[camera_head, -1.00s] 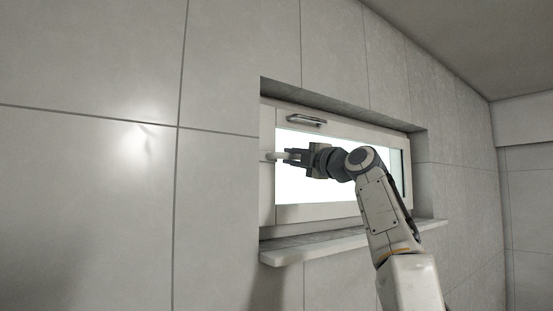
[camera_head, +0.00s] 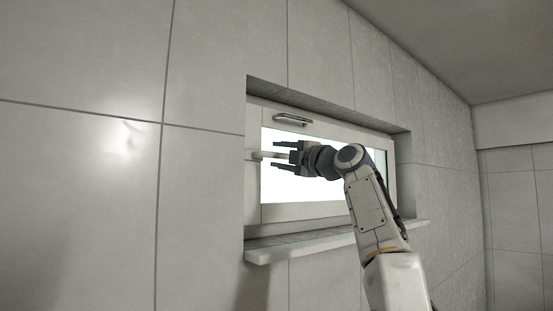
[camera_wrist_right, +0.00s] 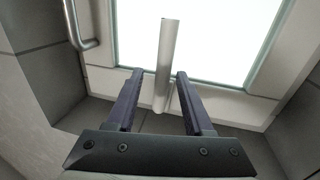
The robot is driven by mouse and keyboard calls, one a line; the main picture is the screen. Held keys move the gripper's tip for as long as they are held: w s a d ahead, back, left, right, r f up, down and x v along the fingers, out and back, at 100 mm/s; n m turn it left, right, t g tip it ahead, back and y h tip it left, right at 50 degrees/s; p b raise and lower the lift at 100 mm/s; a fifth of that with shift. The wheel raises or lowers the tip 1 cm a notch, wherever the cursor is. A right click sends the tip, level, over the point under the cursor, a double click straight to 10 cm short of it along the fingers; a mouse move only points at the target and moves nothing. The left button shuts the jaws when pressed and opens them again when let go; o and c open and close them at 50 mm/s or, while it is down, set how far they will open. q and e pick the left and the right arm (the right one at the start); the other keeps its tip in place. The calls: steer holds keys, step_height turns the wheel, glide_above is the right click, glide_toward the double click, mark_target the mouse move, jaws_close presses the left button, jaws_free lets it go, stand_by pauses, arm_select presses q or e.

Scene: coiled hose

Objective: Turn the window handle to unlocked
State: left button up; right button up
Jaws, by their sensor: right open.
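The window handle (camera_head: 257,155) is a pale grey lever on the left side of the window frame. It lies about level, pointing right across the bright pane. In the right wrist view the handle (camera_wrist_right: 166,60) shows as a straight grey bar between the two fingers, with gaps on both sides. My right gripper (camera_head: 277,155) is open, one finger above and one below the lever; it also shows open in the wrist view (camera_wrist_right: 160,72). The gripper's palm end hides part of the lever in the head view. My left gripper is out of view.
The tilted-looking window frame (camera_head: 290,212) sits in a tiled wall recess. A metal pull bar (camera_head: 292,120) is fixed on its top rail and also shows in the wrist view (camera_wrist_right: 84,32). A stone sill (camera_head: 270,252) juts out below.

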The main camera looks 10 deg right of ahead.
steer(key=b+v, duration=0.6)
steer(key=v, duration=0.3)
steer(key=shift+s, duration=0.15)
steer(key=shift+f, duration=0.15)
